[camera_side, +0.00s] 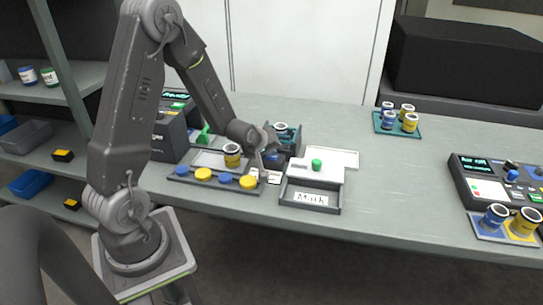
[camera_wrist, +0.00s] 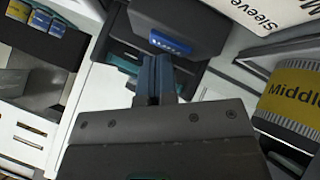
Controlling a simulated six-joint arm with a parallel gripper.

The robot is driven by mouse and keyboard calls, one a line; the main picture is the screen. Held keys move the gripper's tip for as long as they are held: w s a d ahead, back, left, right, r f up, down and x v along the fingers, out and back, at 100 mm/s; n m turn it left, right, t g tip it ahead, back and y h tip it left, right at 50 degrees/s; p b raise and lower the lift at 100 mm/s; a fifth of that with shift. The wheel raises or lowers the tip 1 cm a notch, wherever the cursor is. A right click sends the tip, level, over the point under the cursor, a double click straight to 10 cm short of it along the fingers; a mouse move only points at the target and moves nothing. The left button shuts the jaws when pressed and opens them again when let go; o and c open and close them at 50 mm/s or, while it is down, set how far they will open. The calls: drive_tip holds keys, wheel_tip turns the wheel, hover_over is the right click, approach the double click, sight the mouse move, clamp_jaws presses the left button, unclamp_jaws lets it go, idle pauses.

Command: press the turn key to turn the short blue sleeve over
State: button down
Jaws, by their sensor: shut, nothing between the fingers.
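My gripper (camera_side: 268,157) is shut and empty, low over the bench at the dark holder (camera_side: 268,137). In the wrist view its fingers (camera_wrist: 156,72) point at a dark block with a small blue lit strip (camera_wrist: 170,45); whether they touch it I cannot tell. A blue sleeve with a white rim (camera_side: 281,128) shows at the holder, partly hidden. White labelled keys (camera_side: 274,178) sit just below my gripper; their words are too small to read, so I cannot tell which is the turn key.
A yellow sleeve (camera_side: 232,154) marked "Middle" in the wrist view (camera_wrist: 292,100) stands left of my gripper, behind a strip of blue and yellow discs (camera_side: 203,174). A tray marked "Mark" (camera_side: 311,198) with a green knob (camera_side: 316,164) stands right. Sleeves stand on a teal mat (camera_side: 383,130).

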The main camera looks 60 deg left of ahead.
drive_tip(key=shift+r, duration=0.8)
